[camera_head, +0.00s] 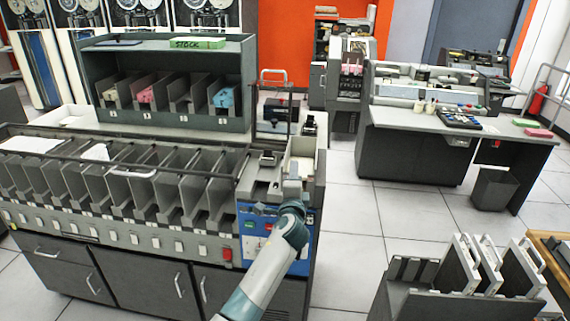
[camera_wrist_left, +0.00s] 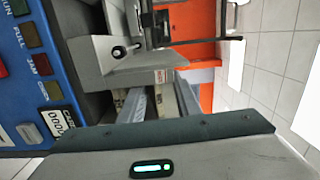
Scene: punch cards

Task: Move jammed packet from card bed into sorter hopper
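The sorter (camera_head: 130,190) is a long grey machine with a row of slanted pockets. Its right end has a blue control panel (camera_head: 270,240), which also fills the left of the left wrist view (camera_wrist_left: 28,75) with coloured lamps. A grey open-topped trough (camera_head: 303,150), perhaps the hopper, sits above the panel. My left gripper (camera_head: 292,190) is over this end, just in front of the trough. My right gripper is out of view.
A shelf unit (camera_head: 170,102) with coloured card stacks stands behind the pockets. A rack with upright pale plates (camera_head: 465,280) is at the lower right. A desk console (camera_head: 450,125) stands at the back right. Open tiled floor (camera_head: 365,225) lies between.

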